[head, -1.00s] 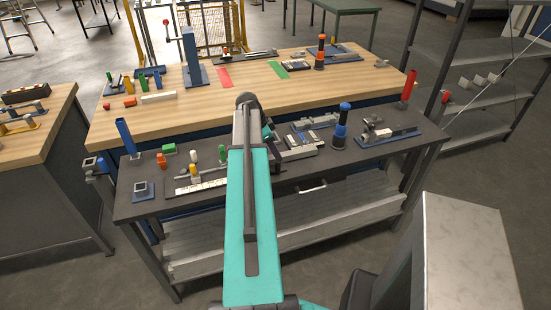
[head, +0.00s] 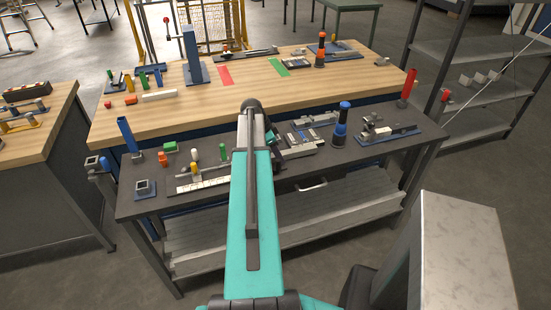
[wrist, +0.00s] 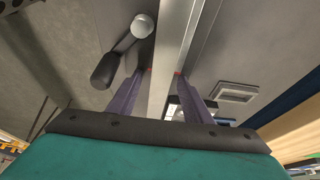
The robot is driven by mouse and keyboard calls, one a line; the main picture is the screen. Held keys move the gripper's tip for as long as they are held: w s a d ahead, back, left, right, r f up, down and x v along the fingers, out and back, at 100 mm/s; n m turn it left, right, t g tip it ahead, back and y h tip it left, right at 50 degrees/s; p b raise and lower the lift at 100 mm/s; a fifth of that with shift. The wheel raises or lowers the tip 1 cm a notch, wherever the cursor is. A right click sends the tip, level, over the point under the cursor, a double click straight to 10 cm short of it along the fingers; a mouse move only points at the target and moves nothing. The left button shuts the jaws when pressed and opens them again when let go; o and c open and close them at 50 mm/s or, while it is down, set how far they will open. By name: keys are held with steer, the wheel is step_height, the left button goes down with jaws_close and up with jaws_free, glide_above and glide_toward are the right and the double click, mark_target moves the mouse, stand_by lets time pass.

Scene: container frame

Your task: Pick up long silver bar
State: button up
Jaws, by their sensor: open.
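In the wrist view, a long silver bar (wrist: 166,60) runs up the picture between the two dark purple fingers of my gripper (wrist: 163,72). The fingers are open, one on each side of the bar, with red marks near their tips. Whether either finger touches the bar cannot be told. In the head view, my teal arm hides much of the middle of the dark bench, and the fingers cannot be made out. Light metal bars (head: 299,153) lie on that bench just right of my arm; I cannot tell whether one is the bar between my fingers.
In the wrist view, a lever with a black handle (wrist: 104,72) is left of the bar and a square metal frame (wrist: 235,92) is right. In the head view, a blue-and-black post (head: 342,120) stands right of my arm. The wooden table (head: 250,90) is behind.

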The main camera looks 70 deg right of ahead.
jaws_close()
steer(key=shift+r, duration=0.1)
step_height(320, 180, up, 10)
steer(key=b, duration=0.3)
stand_by(0.7)
steer(key=shift+w, duration=0.1)
stand_by(0.8)
steer(key=w+a, duration=0.6)
steer(key=w, duration=0.2)
steer(key=shift+w+a, duration=0.2)
steer(key=shift+a, duration=0.2)
stand_by(2.1)
steer(key=shift+f+b, duration=0.65)
steer(key=shift+f, duration=0.25)
stand_by(0.9)
